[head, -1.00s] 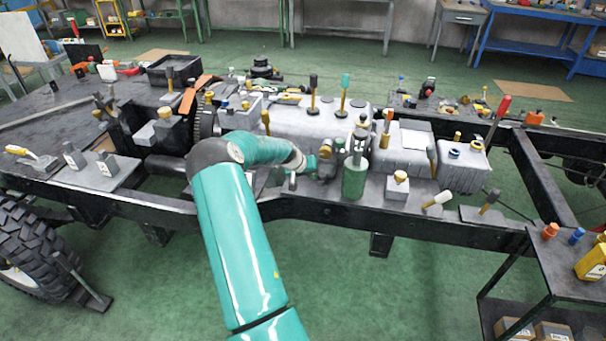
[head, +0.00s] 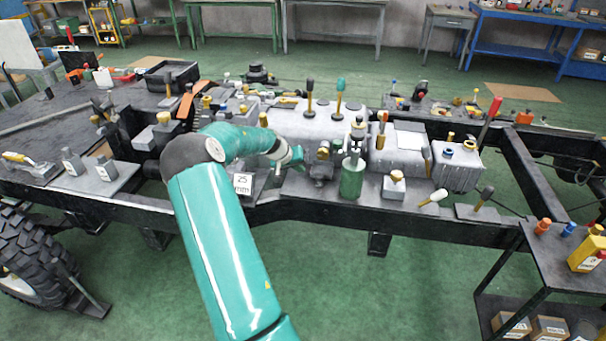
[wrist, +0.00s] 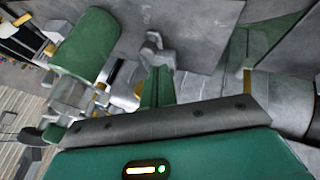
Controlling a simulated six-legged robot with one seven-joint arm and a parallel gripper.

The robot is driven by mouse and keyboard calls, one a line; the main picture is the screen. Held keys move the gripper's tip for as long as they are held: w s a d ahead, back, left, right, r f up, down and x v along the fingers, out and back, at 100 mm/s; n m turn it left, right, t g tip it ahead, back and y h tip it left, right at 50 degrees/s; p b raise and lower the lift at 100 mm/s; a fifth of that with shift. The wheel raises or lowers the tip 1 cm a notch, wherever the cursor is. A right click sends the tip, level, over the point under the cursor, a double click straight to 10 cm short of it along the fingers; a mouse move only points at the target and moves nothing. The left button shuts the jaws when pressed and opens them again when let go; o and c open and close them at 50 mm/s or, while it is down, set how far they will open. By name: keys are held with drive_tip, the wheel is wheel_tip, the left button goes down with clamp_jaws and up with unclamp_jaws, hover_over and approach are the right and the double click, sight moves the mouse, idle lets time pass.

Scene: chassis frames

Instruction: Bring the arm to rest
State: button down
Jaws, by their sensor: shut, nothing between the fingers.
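My teal arm (head: 225,255) reaches up from the bottom of the head view and bends right at a dark grey joint over the chassis frame. My gripper (wrist: 153,42) shows in the wrist view as grey fingers together ahead of a dark bar and a green housing. It is shut, with nothing between the fingers. In the head view the arm's end is near the middle of the chassis, left of a green cylinder (head: 351,180). A green cylinder also shows in the wrist view (wrist: 86,45), left of the fingers. The fingertips are hard to make out in the head view.
The black chassis rail (head: 330,212) carries many parts and tools. A block marked 25 mm (head: 243,184) sits just right of my arm. Upright-handled tools (head: 340,95) stand behind. A dark cart (head: 575,262) stands at right. The green floor in front is open.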

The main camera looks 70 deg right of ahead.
drive_tip(key=shift+w+a+r, duration=0.2)
drive_tip(key=shift+a+r, duration=0.1)
drive_tip(key=shift+r, duration=0.15)
drive_tip(key=shift+d, duration=0.1)
